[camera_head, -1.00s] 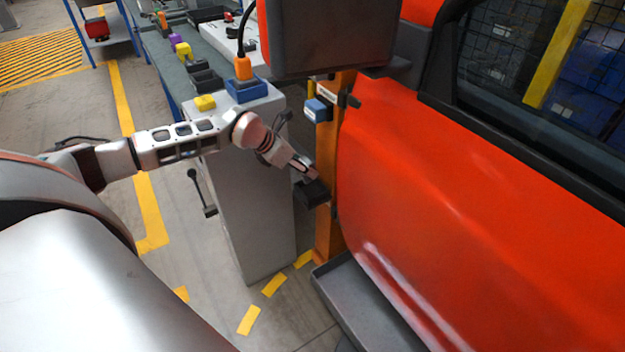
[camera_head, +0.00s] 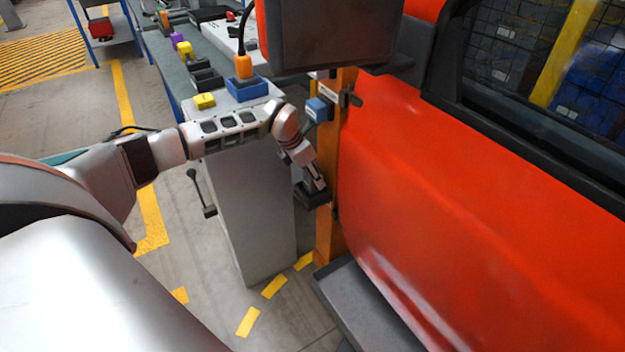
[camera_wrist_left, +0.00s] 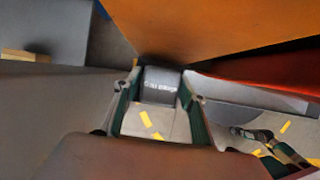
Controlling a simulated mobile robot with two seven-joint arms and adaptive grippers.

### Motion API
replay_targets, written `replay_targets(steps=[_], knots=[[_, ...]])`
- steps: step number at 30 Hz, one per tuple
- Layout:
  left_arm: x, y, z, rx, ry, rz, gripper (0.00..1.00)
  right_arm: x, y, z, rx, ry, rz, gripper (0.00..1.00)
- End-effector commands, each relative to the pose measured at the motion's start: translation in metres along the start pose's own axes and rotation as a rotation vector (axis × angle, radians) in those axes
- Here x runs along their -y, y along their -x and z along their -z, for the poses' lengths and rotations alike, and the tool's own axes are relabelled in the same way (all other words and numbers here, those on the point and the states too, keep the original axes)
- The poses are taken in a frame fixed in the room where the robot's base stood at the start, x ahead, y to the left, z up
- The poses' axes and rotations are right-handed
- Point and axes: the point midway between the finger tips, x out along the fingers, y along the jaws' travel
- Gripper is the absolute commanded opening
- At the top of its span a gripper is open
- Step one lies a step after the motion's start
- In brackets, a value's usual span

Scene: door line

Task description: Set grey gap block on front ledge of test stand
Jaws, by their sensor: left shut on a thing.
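My left gripper (camera_head: 317,182) is at the front of the orange post of the test stand (camera_head: 335,160), with its fingers pointing down at a small black ledge (camera_head: 309,196) on the post. In the left wrist view, a grey block with light lettering (camera_wrist_left: 160,84) sits between the fingertips, and the gripper is shut on it. The orange post (camera_wrist_left: 200,30) fills the top of that view, close to the block. In the head view the block is mostly hidden at the fingertips, and I cannot tell whether it touches the ledge.
The red door (camera_head: 450,200) stands just right of the post, above a grey tray (camera_head: 370,300). A grey cabinet (camera_head: 255,210) is left of the post, with a blue holder (camera_head: 246,90) and yellow block (camera_head: 205,101) on top. A blue block (camera_head: 317,108) is higher on the post.

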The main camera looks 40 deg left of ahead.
Motion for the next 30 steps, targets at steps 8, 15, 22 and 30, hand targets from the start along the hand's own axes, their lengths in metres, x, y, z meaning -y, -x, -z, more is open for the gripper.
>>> replay_targets(steps=[8, 15, 22, 30], knots=[[0.0005, -0.0128, 0.008, -0.003, 0.001, 0.001, 0.14, 0.0016, 0.0, -0.0012, 0.001, 0.0, 0.003, 0.4], [0.0006, -0.0154, 0.0094, -0.003, 0.001, 0.002, 0.14, 0.0021, -0.0001, -0.0018, 0.001, -0.001, 0.004, 0.4], [0.0007, -0.0148, 0.0093, -0.003, 0.001, 0.002, 0.58, 0.0019, 0.0002, -0.0007, 0.0, -0.001, 0.003, 0.4], [-0.0001, -0.0086, 0.0075, -0.001, 0.001, 0.0, 0.58, 0.0012, 0.0012, 0.0022, -0.004, 0.0, 0.002, 0.4]])
